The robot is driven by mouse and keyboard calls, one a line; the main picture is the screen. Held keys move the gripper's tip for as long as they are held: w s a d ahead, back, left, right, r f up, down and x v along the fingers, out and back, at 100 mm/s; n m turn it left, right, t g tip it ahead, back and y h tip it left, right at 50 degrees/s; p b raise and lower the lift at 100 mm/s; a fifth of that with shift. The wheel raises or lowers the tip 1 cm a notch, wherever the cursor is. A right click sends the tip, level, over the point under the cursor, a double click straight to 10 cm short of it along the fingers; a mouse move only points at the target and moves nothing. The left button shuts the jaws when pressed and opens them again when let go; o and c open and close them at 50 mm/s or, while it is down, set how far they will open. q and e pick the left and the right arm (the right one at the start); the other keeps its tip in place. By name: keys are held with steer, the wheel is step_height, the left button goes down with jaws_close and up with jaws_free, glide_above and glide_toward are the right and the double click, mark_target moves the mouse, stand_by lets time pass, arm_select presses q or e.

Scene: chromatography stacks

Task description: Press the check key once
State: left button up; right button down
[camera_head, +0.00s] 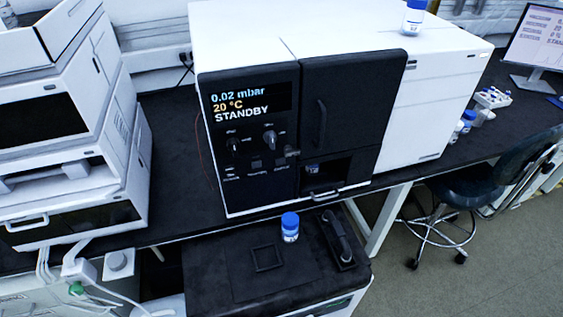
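The instrument's black control panel (248,185) is in the middle of the head view. Its display (250,104) reads 0.02 mbar, 20 °C and STANDBY. Below the display are two round knobs, a left one (233,146) and a right one (269,137). Small dark keys sit in a row under the knobs, one of them below the right knob (257,163). Their labels are too small to read, so I cannot tell which is the check key.
A blue-capped jar (290,228) stands on a low dark-topped unit (215,272) in front of the panel. A black handset-like object (339,240) lies beside it. A stacked white instrument (75,130) stands left. A chair (470,190) stands on the right.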

arm_select(q)
jaws_close()
stand_by(1.5)
